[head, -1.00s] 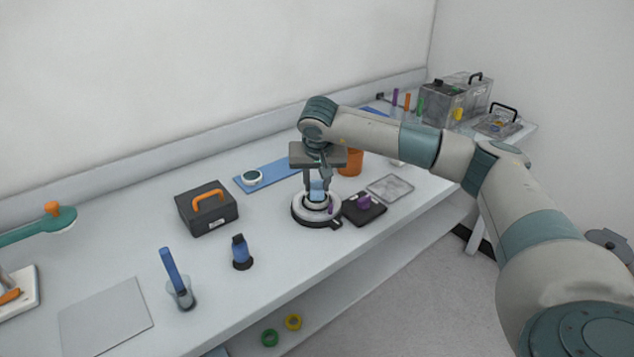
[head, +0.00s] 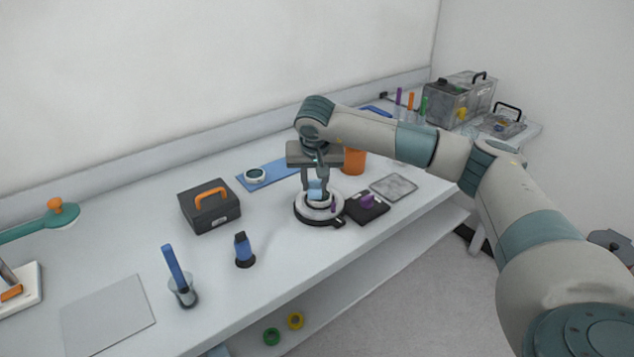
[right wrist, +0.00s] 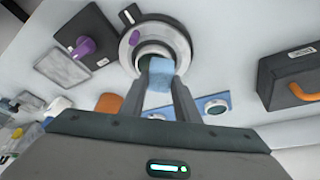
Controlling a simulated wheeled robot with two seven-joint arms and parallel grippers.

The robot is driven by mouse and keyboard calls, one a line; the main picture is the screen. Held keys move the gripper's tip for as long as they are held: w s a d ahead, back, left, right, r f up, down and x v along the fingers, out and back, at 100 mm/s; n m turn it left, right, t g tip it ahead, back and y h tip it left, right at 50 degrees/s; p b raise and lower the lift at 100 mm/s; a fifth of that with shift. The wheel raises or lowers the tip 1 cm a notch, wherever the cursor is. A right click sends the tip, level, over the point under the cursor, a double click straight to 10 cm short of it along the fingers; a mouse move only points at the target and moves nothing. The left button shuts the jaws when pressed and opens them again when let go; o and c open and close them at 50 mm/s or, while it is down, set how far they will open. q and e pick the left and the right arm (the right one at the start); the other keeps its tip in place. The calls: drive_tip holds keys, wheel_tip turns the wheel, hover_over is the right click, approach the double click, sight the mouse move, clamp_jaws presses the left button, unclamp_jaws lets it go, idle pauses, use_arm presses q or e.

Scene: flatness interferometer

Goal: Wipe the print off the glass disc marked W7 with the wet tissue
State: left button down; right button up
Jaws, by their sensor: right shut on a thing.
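My right gripper (head: 315,192) is shut on a light blue tissue (right wrist: 158,78). It points down over a round stage with a pale ring and black base (head: 306,218). In the right wrist view the tissue hangs over the middle of the ring (right wrist: 180,42) and hides part of it; contact cannot be made out. A round glass piece in a white ring (head: 255,175) lies on a blue mat (head: 282,167) behind. No W7 mark or print is readable on either round piece. My left gripper is out of view.
A black block with a purple knob (head: 367,201) sits right beside the stage, with a grey tray (head: 394,187) behind it. An orange cup (head: 354,162) stands behind my gripper.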

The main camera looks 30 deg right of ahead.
drive_tip(key=shift+d, duration=0.15)
drive_tip(key=shift+s+d, duration=0.4)
drive_tip(key=shift+d, duration=0.15)
drive_tip(key=shift+s+d+f, duration=0.1)
drive_tip(key=shift+d, duration=0.05)
idle(0.5)
drive_tip(key=shift+s+d+b, duration=0.2)
drive_tip(key=shift+d+b, duration=0.05)
drive_tip(key=shift+b, duration=0.05)
drive_tip(key=shift+w+a, duration=0.1)
drive_tip(key=shift+a, duration=0.05)
drive_tip(key=shift+w+a, duration=0.3)
drive_tip(key=shift+a, duration=0.2)
drive_tip(key=shift+w+a, duration=0.1)
idle(0.5)
drive_tip(key=shift+w+a, duration=0.2)
drive_tip(key=shift+a, duration=0.1)
idle(0.5)
